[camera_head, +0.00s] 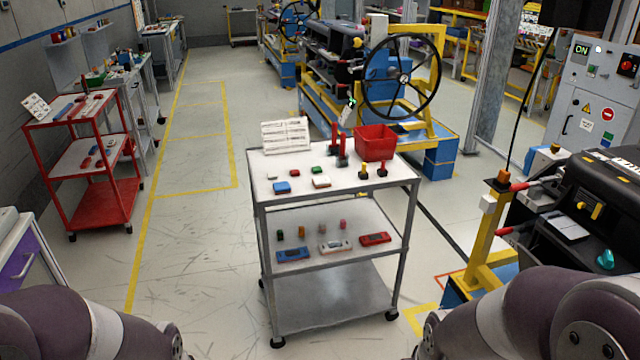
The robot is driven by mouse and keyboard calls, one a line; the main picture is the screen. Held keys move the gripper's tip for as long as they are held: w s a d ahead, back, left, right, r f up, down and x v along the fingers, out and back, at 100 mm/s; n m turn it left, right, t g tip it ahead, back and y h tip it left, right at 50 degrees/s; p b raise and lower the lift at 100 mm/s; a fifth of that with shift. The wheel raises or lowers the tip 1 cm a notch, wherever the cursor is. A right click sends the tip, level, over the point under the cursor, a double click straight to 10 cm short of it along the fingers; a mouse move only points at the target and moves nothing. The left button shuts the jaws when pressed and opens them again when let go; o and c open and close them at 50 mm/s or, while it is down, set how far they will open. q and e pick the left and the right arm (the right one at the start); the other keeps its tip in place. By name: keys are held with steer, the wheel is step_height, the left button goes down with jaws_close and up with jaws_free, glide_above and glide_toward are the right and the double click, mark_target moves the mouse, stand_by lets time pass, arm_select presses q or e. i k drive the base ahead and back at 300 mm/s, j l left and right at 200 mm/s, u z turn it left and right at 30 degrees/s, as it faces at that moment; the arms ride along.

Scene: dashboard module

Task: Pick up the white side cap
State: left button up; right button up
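A small white block-like part (321,181) lies on the top shelf of the grey cart (350,203), near its front edge; it looks like the white side cap. A blue part (282,187) lies to its left, with a green part (317,171) and a red part (295,174) behind. A longer white part (335,246) lies on the middle shelf between a blue one and a red one. My arms show at the lower left and lower right corners, well short of the cart. Neither gripper is in view.
The top shelf also holds a red bin (375,142), a white sheet (285,136) and upright red-handled tools (339,146). A yellow frame and black dashboard module (590,200) stand at the right. A red cart (85,160) stands at the left. The floor left of the grey cart is clear.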

mark_target(319, 182)
steer(key=z, duration=2.55)
steer(key=u, duration=2.45)
steer(key=i+l+z, duration=0.2)
steer(key=i, duration=0.65)
steer(key=i+j+z, duration=0.15)
steer(key=i, duration=0.75)
steer(key=i+j+z, duration=0.2)
steer(key=i, duration=0.65)
